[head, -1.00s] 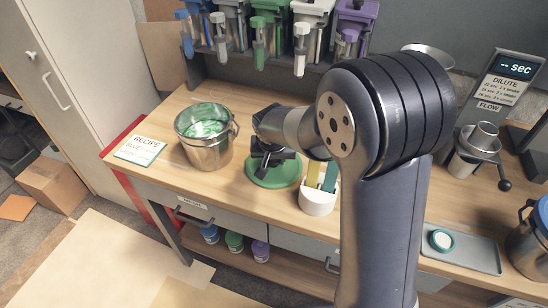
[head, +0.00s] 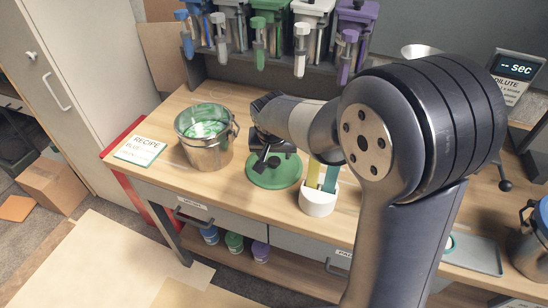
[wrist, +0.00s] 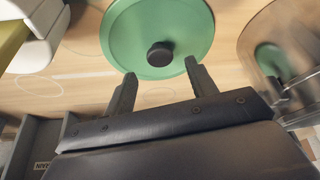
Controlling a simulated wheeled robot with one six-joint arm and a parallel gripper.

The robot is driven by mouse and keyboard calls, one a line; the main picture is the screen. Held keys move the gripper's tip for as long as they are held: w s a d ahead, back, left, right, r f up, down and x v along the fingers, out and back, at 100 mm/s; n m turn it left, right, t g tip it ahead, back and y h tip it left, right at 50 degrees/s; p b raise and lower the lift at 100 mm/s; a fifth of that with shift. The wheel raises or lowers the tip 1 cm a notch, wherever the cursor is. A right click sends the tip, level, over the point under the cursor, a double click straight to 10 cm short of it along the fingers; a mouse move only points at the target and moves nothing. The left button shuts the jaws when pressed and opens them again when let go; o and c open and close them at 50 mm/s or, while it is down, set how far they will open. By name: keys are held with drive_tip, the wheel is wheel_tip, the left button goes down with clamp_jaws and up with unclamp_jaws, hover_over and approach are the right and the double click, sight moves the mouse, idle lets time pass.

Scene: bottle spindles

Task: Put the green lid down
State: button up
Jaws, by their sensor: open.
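The green lid (head: 273,178) is a round disc with a black knob, lying flat on the wooden bench. In the wrist view the lid (wrist: 185,25) is at the top, and its knob (wrist: 160,54) is just beyond my fingertips. My gripper (wrist: 160,71) is open and empty, with clear space between its fingers and the knob. In the head view my gripper (head: 266,152) is above the lid's far side and hides part of it. The metal bucket (head: 206,153) stands left of the lid, with green contents in it.
A white holder (head: 318,203) with green and yellow strips stands close to the lid's right. A recipe card (head: 140,148) lies left of the bucket. Coloured dispensers (head: 270,12) hang above the back. A grey tray (head: 478,256) is at the right.

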sight(274, 159)
drive_tip(key=v, duration=0.7)
drive_tip(key=shift+r, duration=0.3)
drive_tip(key=shift+f, duration=0.15)
drive_tip(key=x, duration=1.2)
drive_tip(key=shift+s+f, duration=0.1)
drive_tip(key=shift+s, duration=0.05)
drive_tip(key=shift+r, duration=0.8)
